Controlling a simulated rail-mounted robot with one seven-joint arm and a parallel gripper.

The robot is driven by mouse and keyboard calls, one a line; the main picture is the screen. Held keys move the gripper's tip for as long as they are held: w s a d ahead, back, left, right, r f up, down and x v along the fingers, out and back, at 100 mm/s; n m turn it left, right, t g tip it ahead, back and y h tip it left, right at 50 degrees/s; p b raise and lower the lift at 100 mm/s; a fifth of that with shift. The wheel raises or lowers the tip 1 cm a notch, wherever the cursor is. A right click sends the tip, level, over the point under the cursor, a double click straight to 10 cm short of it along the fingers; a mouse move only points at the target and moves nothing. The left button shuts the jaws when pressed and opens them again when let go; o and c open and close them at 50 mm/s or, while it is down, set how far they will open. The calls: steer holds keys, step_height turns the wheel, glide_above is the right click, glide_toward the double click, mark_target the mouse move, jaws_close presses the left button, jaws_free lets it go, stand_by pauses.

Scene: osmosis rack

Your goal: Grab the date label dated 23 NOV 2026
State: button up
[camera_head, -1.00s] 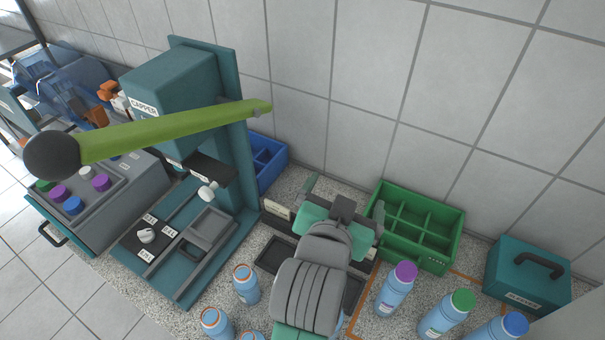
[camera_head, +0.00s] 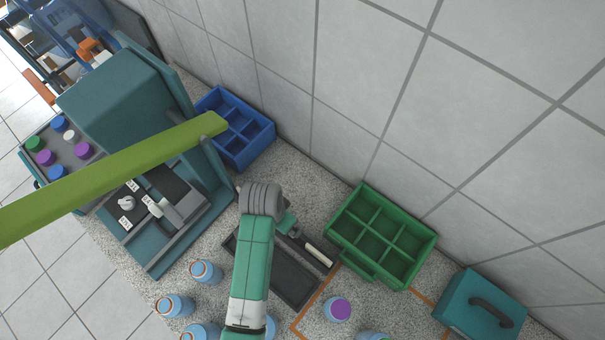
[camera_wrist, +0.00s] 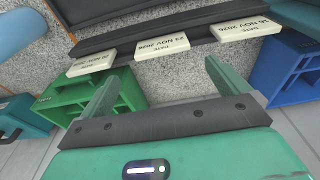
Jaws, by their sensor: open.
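In the wrist view three cream date labels stand along a dark rack (camera_wrist: 190,24), their print upside down. The middle label (camera_wrist: 163,43) appears to read 23 NOV 2026. The right label (camera_wrist: 246,27) appears to read 16 NOV 2026. The left label (camera_wrist: 92,61) is steeply angled and its day is unclear. My gripper (camera_wrist: 161,70) is open and empty, its fingers pointing towards the middle label, apart from it. In the head view one pale label (camera_head: 319,257) shows at the rack's right end; my arm hides the others and most of the gripper.
A green divided crate (camera_head: 336,248) stands right of the rack, a blue one (camera_head: 265,140) behind it. The teal capper (camera_head: 112,95) stands left. Several blue bottles, one purple-capped (camera_head: 338,309), stand in front. A teal case (camera_head: 455,300) is at the far right.

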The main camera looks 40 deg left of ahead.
steer(key=shift+s+f, duration=0.2)
steer(key=shift+f, duration=0.95)
steer(key=shift+w+a+f, duration=0.1)
steer(key=shift+w+f, duration=0.1)
steer(key=shift+f, duration=0.7)
steer(key=shift+w+f, duration=0.15)
steer(key=shift+f, duration=0.75)
steer(key=shift+w+a+f, duration=0.1)
steer(key=shift+w+f, duration=0.1)
steer(key=shift+f, duration=0.7)
steer(key=c, duration=0.9)
